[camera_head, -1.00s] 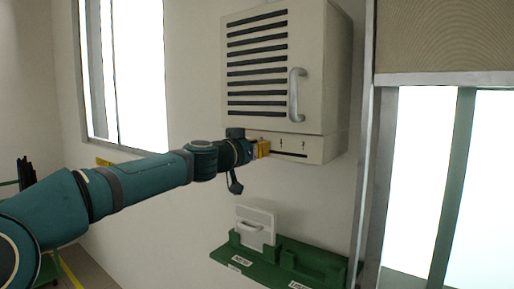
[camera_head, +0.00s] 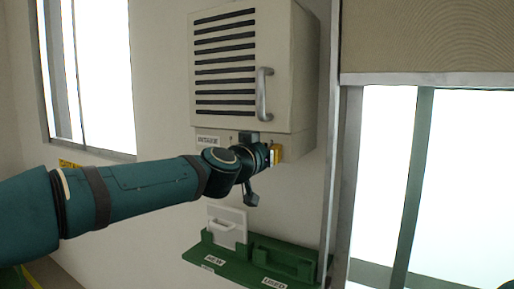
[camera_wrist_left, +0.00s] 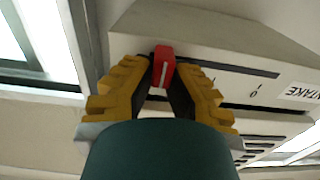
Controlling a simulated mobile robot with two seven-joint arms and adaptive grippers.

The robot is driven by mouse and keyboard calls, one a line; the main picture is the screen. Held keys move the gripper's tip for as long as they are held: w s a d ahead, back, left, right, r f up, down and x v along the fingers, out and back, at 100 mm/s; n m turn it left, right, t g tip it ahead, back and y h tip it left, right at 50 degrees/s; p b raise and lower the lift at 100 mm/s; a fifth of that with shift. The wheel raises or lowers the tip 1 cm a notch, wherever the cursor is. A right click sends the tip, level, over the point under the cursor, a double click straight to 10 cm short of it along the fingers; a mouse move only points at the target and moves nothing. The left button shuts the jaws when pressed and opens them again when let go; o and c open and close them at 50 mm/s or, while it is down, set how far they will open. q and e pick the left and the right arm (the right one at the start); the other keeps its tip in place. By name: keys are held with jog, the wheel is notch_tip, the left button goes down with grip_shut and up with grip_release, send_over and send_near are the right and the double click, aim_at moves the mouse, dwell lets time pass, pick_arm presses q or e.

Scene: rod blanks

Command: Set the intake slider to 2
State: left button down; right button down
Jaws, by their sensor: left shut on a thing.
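The intake slider shows in the left wrist view as a red knob (camera_wrist_left: 163,65) with a pale line, at one end of the visible dark slot (camera_wrist_left: 228,69). My left gripper (camera_head: 277,153) is at the lower right front of the wall cabinet (camera_head: 228,65). In the left wrist view its yellow-backed fingers (camera_wrist_left: 164,84) are shut on the red knob. A 0 mark and another mark beside it show along the slot; any mark at the knob is hidden. The head view hides the knob behind the gripper. My right gripper is not in view.
An INTAKE label (camera_head: 208,139) is at the cabinet's lower left. A door handle (camera_head: 264,94) is above my gripper. Below, a green shelf (camera_head: 236,268) labelled NEW and USED holds a white handled panel (camera_head: 227,228). A window frame (camera_head: 341,180) stands at right.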

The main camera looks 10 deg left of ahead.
pick_arm(q)
jog(key=shift+d, duration=0.2)
jog(key=c, duration=0.9)
grip_release()
jog(key=shift+d, duration=0.1)
jog(key=shift+c, duration=0.2)
jog(key=shift+d, duration=0.1)
jog(key=shift+s+a, duration=0.25)
jog(key=shift+a, duration=0.1)
jog(key=v, duration=0.7)
jog(key=shift+d, duration=0.2)
